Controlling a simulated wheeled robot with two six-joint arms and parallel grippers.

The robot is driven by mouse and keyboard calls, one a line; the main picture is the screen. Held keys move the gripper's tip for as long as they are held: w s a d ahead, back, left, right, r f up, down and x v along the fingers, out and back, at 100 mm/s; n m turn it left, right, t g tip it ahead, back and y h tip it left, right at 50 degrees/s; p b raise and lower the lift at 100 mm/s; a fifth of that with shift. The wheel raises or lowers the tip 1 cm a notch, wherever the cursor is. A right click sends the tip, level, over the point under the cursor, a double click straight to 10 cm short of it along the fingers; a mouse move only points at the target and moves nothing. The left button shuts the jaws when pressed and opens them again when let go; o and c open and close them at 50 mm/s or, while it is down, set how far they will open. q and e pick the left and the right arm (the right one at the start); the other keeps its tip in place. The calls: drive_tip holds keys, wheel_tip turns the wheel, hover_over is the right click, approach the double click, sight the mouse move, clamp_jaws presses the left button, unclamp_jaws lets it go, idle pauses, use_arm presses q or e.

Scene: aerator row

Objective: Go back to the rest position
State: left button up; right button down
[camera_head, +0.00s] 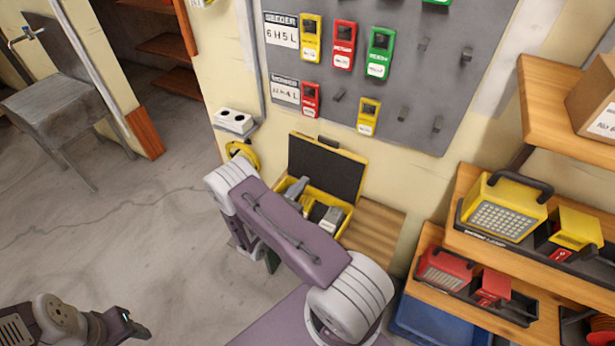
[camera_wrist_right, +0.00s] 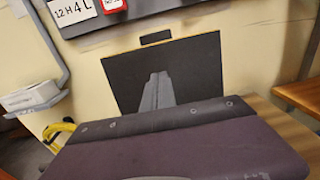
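My right arm is folded across the middle of the head view, in front of a yellow toolbox (camera_head: 347,204) with its black lid (camera_head: 325,167) raised. My right gripper (camera_head: 297,188) shows only in part, as grey fingers past the arm and before the box. In the right wrist view, its grey fingers (camera_wrist_right: 157,92) lie side by side against the black lid, with nothing seen between them. Its purple body hides the box's inside there. My left gripper (camera_head: 132,326) is low at the left, over the floor, clear of everything. Its finger gap cannot be made out.
The toolbox stands on a wooden surface (camera_head: 375,225) by the wall. A grey board (camera_head: 405,85) holds red, yellow and green tags. Wooden shelves at right carry a yellow lamp (camera_head: 500,205) and a red lamp (camera_head: 445,272). A blue bin (camera_head: 435,325) is below.

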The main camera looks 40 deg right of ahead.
drive_tip(key=shift+s+a, duration=0.15)
drive_tip(key=shift+a, duration=0.25)
